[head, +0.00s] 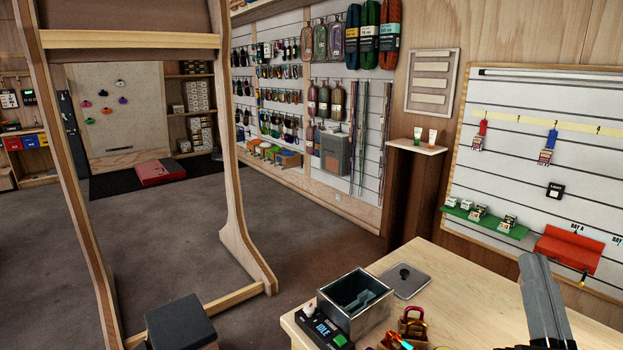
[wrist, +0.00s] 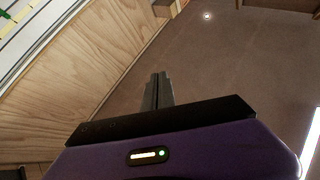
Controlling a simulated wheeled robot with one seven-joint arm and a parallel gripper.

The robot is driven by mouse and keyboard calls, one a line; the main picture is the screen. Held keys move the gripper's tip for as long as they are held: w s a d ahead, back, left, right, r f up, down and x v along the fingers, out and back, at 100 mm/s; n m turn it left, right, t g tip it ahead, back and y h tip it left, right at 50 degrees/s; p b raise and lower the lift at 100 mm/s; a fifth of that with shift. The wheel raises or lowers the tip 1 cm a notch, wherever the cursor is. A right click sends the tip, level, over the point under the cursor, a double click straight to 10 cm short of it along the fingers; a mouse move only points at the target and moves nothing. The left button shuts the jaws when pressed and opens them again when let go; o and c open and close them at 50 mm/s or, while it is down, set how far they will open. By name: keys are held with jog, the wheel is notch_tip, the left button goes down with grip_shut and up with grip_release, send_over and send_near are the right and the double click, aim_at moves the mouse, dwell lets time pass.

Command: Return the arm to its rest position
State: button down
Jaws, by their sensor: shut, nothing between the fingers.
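My gripper (wrist: 158,76) shows in the wrist view with its two dark fingers closed together and nothing between them. Its purple body fills the bottom of that view. In the head view, the grey fingers of my gripper (head: 533,259) rise at the lower right, pointing up, in front of the workbench (head: 480,275). The fingers look clear of everything around them. The rest of the arm is out of the head view.
On the bench stand an open grey metal box (head: 355,300), a flat grey lid (head: 405,280), a black device (head: 323,328) and several carabiners (head: 411,322). A wall board (head: 540,150) with a red bin (head: 570,250) stands behind. A wooden frame (head: 235,215) stands at left.

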jog(key=s+a+f+n+g+y+b, duration=0.1)
jog(key=s+a+f+n+g+y, duration=0.1)
jog(key=s+f, duration=1.3)
jog(key=s+a+f+n+g+y+b, duration=0.1)
jog(key=s+a+f+g, duration=0.3)
jog(key=s+f, duration=1.1)
jog(key=n+g+y, duration=0.1)
jog(key=g, duration=0.2)
jog(key=shift+a+f+y, duration=0.2)
jog(key=shift+f+y, duration=0.05)
jog(key=shift+y, duration=0.05)
